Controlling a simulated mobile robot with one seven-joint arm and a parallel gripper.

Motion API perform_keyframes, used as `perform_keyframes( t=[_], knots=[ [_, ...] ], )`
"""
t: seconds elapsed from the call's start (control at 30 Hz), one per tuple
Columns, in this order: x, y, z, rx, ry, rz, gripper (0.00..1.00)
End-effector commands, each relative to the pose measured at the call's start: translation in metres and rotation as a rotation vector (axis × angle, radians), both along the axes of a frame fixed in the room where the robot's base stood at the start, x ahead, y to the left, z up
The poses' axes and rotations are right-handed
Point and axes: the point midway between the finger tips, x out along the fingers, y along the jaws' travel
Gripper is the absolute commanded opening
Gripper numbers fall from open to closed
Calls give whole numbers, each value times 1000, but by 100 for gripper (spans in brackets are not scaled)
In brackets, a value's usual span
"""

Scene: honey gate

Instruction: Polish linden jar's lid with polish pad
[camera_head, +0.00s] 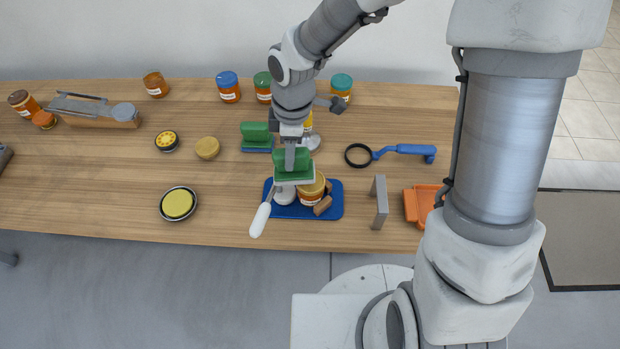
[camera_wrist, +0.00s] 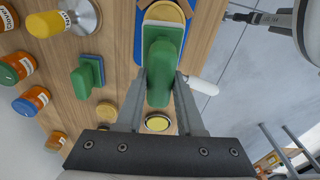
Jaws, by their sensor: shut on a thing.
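My gripper (camera_head: 292,158) is shut on the green handle of the polish pad (camera_head: 295,170), which has a pale underside. In the wrist view the pad (camera_wrist: 163,55) sits between both fingers. It hangs over the blue tray (camera_head: 333,207) and partly hides a honey jar (camera_head: 312,194) with a tan lid standing there. The lid (camera_wrist: 166,12) shows beyond the pad in the wrist view. I cannot tell whether pad and lid touch. I cannot read this jar's label, so I cannot confirm that it is the linden jar.
Beside the jar are a white-handled tool (camera_head: 261,218) and a brown block (camera_head: 322,205). A second green-handled block (camera_head: 256,136) stands behind. To the right are a grey upright plate (camera_head: 379,202), an orange bin (camera_head: 420,204) and a blue-handled ring (camera_head: 401,149). Several jars line the back.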

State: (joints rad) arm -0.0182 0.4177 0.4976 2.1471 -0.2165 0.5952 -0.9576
Motion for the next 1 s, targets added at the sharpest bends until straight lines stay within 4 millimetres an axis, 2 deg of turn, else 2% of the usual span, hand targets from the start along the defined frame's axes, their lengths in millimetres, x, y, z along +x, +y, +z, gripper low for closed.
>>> perform_keyframes(
  t=[0.6,1.0],
  knots=[
    [0,-3,4,-5,2,-4,0],
    [0,-3,49,-5,2,-5,0]
  ],
)
